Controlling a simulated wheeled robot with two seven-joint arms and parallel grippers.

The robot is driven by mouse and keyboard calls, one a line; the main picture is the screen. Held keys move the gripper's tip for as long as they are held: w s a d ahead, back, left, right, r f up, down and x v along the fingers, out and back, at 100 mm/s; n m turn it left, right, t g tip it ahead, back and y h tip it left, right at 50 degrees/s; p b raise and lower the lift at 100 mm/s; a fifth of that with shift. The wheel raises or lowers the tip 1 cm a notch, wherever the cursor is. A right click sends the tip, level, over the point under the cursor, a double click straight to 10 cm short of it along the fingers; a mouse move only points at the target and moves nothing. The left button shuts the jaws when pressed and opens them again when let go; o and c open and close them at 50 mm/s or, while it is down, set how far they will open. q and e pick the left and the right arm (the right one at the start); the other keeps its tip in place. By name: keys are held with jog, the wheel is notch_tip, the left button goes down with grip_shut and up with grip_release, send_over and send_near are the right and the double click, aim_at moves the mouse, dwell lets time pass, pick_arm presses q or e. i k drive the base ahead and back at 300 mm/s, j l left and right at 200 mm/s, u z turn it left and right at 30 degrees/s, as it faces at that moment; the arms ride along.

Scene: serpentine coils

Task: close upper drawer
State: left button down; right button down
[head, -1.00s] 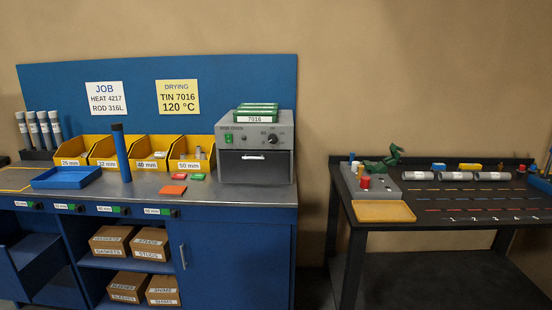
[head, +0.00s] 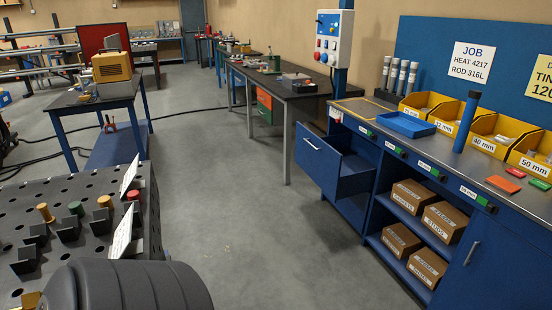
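The upper drawer (head: 316,158) is a blue drawer at the left end of the blue workbench (head: 500,235). It stands pulled out, with its front panel and pale bar handle (head: 312,143) well forward of the bench face. Its inside looks dark, and I cannot see anything in it. A lower blue front (head: 350,212) shows beneath it. Neither of my grippers is in view.
Open grey floor (head: 255,225) lies before the drawer. A dark perforated table (head: 75,205) with pegs and blocks stands at the near left. A long dark table (head: 275,85) stands behind the drawer. Brown boxes (head: 445,221) fill the bench shelves.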

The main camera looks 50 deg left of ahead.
aim_at(343, 166)
jog(key=u, duration=1.45)
jog(key=i+l, duration=0.2)
jog(key=i, duration=0.3)
jog(key=i+l, duration=0.15)
jog(key=i, duration=0.35)
jog(key=i+l, duration=0.2)
jog(key=i, duration=0.3)
jog(key=i+l+z, duration=0.1)
jog(key=i, duration=0.4)
jog(key=i+l, duration=0.2)
jog(key=i, duration=0.3)
